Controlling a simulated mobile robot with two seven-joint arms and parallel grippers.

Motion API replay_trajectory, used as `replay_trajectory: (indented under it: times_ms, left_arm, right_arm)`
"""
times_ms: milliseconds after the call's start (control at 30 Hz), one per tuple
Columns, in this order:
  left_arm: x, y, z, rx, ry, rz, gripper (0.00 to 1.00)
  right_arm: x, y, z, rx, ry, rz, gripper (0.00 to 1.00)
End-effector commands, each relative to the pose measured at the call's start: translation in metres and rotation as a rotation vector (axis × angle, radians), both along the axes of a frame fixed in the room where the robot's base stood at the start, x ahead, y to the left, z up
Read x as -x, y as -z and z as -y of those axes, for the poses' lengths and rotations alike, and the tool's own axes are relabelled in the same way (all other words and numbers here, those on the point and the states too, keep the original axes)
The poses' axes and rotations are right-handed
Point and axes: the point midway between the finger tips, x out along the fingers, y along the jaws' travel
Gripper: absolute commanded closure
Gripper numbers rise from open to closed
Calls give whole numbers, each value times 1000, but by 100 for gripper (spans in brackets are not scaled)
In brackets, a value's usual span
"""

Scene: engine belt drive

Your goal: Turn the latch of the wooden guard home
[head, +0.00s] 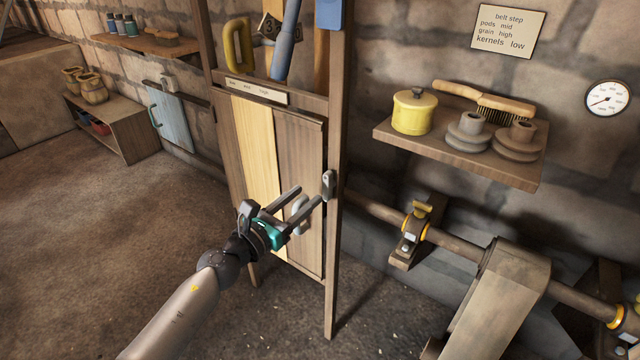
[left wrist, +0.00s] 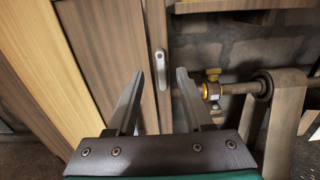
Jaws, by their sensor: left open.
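The wooden guard (head: 260,150) is a panel of vertical boards, one paler than the rest, in a wooden frame. It stands upright and looks closed. The latch (head: 329,184) is a small grey metal piece on the frame's right post, with its long side upright. It also shows in the left wrist view (left wrist: 161,68), beyond the space between my fingertips. A pale grey rounded handle (head: 299,211) on the guard is partly hidden behind my fingers. My left gripper (head: 309,194) is open and empty in front of the guard, left of and slightly below the latch. The fingers look apart from the latch.
A shelf (head: 450,150) on the right holds a yellow pot (head: 412,112), a brush (head: 484,100) and grey pulleys (head: 467,136). Below it runs a shaft (head: 455,243) with a yellow-topped bearing (head: 414,232). The floor in front of the guard is clear.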

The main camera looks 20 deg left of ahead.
Motion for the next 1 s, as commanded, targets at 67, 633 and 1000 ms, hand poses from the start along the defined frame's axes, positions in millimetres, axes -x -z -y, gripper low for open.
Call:
replay_trajectory:
  times_ms: [67,633,1000]
  left_arm:
    - [-13,-1,4,2,0,2,49]
    - [-60,0,22,1,1,0,49]
    - [-60,0,22,1,0,0,62]
  right_arm:
    - [-1,-1,0,0,0,0,3]
    - [-9,-14,-10,-10,2,-2,3]
    - [-9,-14,-9,-9,2,-2,3]
